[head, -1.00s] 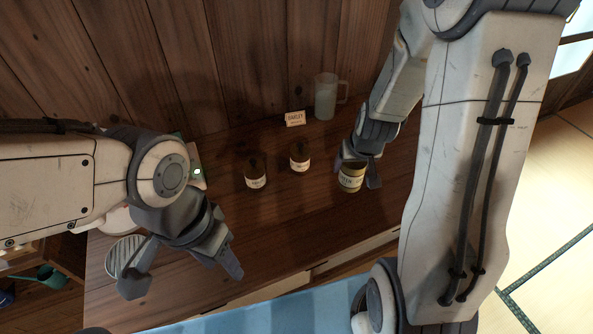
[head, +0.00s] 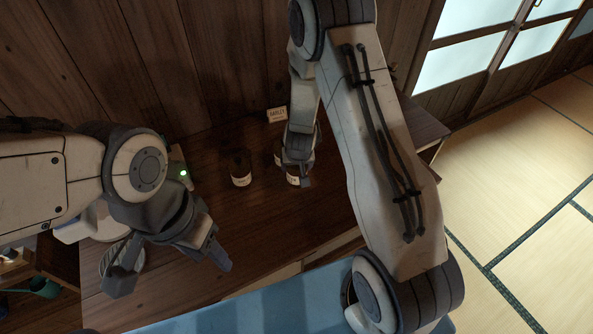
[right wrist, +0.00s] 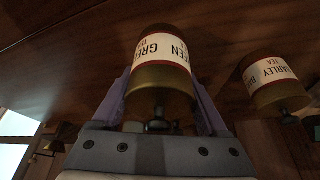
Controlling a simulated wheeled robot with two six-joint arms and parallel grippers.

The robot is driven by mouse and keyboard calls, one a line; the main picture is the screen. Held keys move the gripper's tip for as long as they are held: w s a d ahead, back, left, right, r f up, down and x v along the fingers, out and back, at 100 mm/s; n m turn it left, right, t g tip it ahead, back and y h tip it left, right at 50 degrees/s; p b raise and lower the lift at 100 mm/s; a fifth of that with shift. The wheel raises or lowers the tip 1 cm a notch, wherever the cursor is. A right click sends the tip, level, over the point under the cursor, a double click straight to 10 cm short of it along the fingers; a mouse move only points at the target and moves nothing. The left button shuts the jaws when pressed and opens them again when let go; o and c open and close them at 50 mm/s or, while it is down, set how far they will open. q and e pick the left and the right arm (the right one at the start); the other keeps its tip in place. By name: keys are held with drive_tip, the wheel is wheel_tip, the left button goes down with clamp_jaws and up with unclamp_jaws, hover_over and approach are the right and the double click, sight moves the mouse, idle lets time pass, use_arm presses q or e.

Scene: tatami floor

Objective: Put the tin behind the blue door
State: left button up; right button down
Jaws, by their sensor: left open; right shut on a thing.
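My right gripper (right wrist: 160,105) is shut on a green tea tin (right wrist: 162,75), gold with a white and red label, in the right wrist view. In the head view my right gripper (head: 297,175) is over the wooden counter and hides most of this tin. A barley tea tin (right wrist: 275,82) is beside it, apart, in the right wrist view. A dark jar (head: 240,168) with a pale label stands left of my right gripper; another is mostly hidden behind that gripper. My left gripper (head: 172,268) is open and empty over the counter's front left. I cannot make out a blue door.
A small barley sign (head: 276,115) stands at the back of the counter (head: 200,270), near the plank wall. A green light (head: 183,173) shows at the left. A teal watering can (head: 42,288) is at the lower left. Tatami floor (head: 500,180) lies open at the right.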

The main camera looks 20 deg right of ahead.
drive_tip(key=shift+f, duration=1.05)
drive_tip(key=shift+f, duration=0.15)
unclamp_jaws()
